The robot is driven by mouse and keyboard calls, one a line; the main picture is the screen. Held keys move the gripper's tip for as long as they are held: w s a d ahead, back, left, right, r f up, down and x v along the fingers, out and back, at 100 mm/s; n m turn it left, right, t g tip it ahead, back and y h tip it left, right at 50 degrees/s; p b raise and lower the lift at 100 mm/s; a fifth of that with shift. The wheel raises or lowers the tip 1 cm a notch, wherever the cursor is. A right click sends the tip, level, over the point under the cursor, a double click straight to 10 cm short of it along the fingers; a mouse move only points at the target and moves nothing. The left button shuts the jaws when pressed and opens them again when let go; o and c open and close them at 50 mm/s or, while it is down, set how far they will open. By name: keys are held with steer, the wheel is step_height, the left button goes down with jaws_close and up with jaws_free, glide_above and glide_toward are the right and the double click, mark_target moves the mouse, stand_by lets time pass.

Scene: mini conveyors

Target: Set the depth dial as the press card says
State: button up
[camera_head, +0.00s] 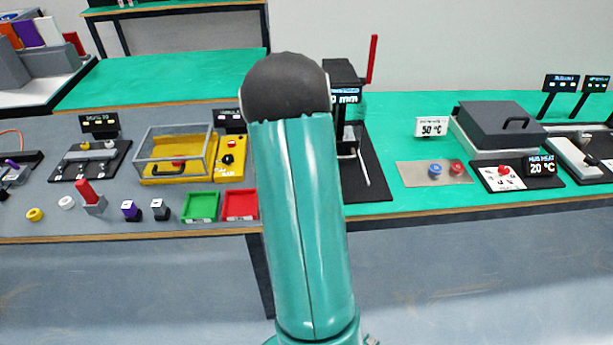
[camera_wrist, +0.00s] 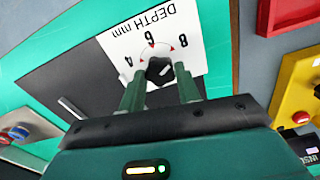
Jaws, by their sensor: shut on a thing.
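The depth dial (camera_wrist: 160,70) is a dark round knob on a white plate (camera_wrist: 120,45) marked "DEPTH mm", which appears upside down in the wrist view. The marks 4, 6 and 8 run from left to right around it. A short light mark on the knob seems to slant to the upper right, between 6 and 8. My gripper (camera_wrist: 161,92) has its two green fingers on either side of the knob, shut on it. In the head view, my arm hides the dial and gripper. The black press (camera_head: 345,85) shows a display partly reading "0 mm". I cannot make out a press card.
The press has a red lever (camera_head: 372,58) and a dark base (camera_head: 368,180). Green (camera_head: 200,207) and red (camera_head: 240,205) trays and a yellow control box (camera_head: 229,160) stand to its left. A plate with blue and red buttons (camera_head: 434,173) lies to its right.

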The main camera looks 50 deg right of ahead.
steer(key=o, duration=1)
steer(key=shift+c, duration=0.2)
step_height(320, 180, up, 14)
steer(key=w+a+r+n+t, duration=0.1)
steer(key=a+r+n, duration=0.25)
steer(key=a, duration=0.85)
steer(key=w+a+r+n+t, duration=0.15)
steer(key=a+r, duration=0.35)
steer(key=a, duration=0.7)
steer(key=s+a+n+t, duration=0.1)
steer(key=s+a+n, duration=0.2)
steer(key=a, duration=0.6)
steer(key=s+a+n+t, duration=0.2)
steer(key=s+a+n, duration=0.1)
steer(key=s+a, duration=0.4)
steer(key=shift+s+a, duration=0.15)
steer(key=shift+a, duration=0.7)
